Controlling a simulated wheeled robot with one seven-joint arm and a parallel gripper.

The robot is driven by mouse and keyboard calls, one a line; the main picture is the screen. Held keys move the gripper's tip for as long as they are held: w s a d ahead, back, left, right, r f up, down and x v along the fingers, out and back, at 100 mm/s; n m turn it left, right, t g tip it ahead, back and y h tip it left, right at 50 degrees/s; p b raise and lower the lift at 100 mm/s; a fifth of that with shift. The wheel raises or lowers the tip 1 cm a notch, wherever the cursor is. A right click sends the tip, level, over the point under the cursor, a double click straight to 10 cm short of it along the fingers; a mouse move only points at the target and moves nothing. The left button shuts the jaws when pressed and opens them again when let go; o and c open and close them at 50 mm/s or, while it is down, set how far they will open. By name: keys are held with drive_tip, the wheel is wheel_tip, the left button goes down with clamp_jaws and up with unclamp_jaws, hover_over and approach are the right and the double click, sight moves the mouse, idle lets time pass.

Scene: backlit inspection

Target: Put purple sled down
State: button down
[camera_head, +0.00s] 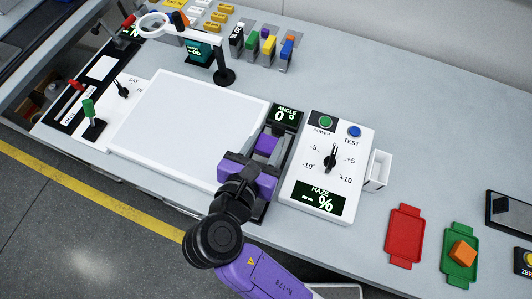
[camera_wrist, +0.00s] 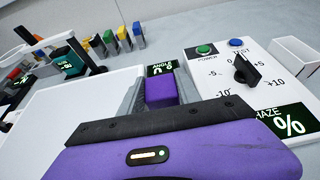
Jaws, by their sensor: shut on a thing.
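The purple sled (camera_head: 265,144) is a small purple block at the near end of the ANGLE display (camera_head: 286,114), between the large white panel and the HAZE box. My gripper (camera_head: 268,138) is shut on it. In the wrist view the purple sled (camera_wrist: 161,92) sits between the two grey fingers of my gripper (camera_wrist: 160,78). A dark strip lies under and around my gripper, partly hidden by my wrist. I cannot tell whether the sled's underside touches it.
The white HAZE box (camera_head: 325,165) with knob and buttons stands close on the right. The white panel (camera_head: 190,118) lies on the left, a ring magnifier (camera_head: 155,25) behind it. A white bin (camera_head: 377,171), red tray (camera_head: 403,235) and green tray (camera_head: 447,266) with an orange block (camera_head: 462,252) are farther right.

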sight(267, 160)
drive_tip(key=shift+f, duration=3.4)
drive_tip(key=c, duration=1.1)
unclamp_jaws()
drive_tip(key=shift+f, duration=0.1)
drive_tip(key=v, duration=1.2)
drive_tip(key=shift+b, duration=0.35)
